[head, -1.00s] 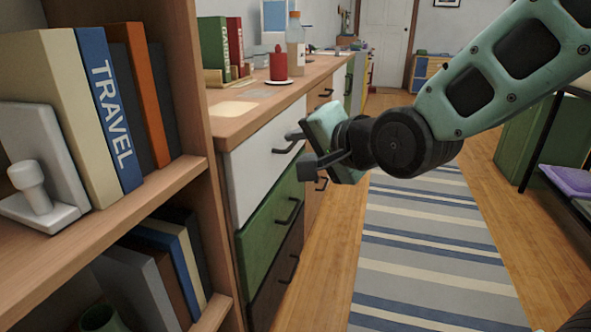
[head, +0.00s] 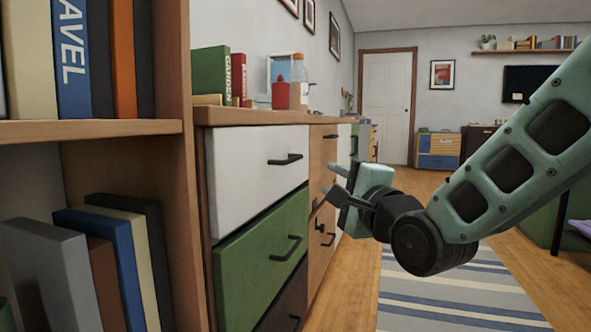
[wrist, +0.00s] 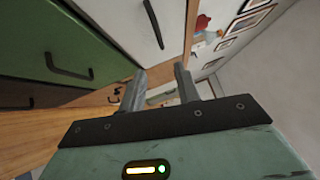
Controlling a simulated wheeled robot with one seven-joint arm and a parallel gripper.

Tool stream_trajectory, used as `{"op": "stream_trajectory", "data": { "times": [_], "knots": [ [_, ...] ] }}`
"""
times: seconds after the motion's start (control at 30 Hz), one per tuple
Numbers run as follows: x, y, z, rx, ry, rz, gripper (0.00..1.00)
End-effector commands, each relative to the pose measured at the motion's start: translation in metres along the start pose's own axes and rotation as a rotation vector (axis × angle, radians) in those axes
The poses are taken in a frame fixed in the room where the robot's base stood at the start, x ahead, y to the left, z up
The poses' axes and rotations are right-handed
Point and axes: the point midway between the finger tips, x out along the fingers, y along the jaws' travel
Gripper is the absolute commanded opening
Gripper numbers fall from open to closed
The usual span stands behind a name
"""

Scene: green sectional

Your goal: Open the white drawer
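The white drawer (head: 245,190) is the top left drawer of the wooden dresser and looks shut. Its dark bar handle (head: 285,159) is in plain view. My gripper (head: 334,179) is to the right of the handle, apart from it, with its fingers pointing left toward the dresser. In the wrist view my gripper (wrist: 159,80) is open, with two grey fingers apart and nothing between them. There the white drawer (wrist: 115,20) lies at the top, with its handle (wrist: 153,23) beyond the fingers.
A green drawer (head: 255,260) is directly below, with a similar handle. A bookshelf (head: 90,130) stands close at the left. Books (head: 211,72), a red candle (head: 280,95) and a bottle (head: 299,82) stand on the dresser. Striped rug (head: 450,300) and open floor lie to the right.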

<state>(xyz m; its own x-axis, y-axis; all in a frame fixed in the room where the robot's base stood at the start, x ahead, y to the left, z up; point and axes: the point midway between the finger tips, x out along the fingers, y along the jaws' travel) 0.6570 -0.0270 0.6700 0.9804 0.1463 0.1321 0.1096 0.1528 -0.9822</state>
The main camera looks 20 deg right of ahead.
Motion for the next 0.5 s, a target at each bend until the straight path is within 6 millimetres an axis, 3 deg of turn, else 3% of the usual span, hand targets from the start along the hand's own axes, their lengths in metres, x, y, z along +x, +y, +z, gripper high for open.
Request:
{"op": "stream_trajectory", "data": {
  "times": [0.23,0.5],
  "knots": [
    [0.029,-0.004,0.001,0.001,0.001,0.008,0.33],
    [0.041,-0.006,0.0,0.0,-0.001,0.008,0.33]
  ]
}}
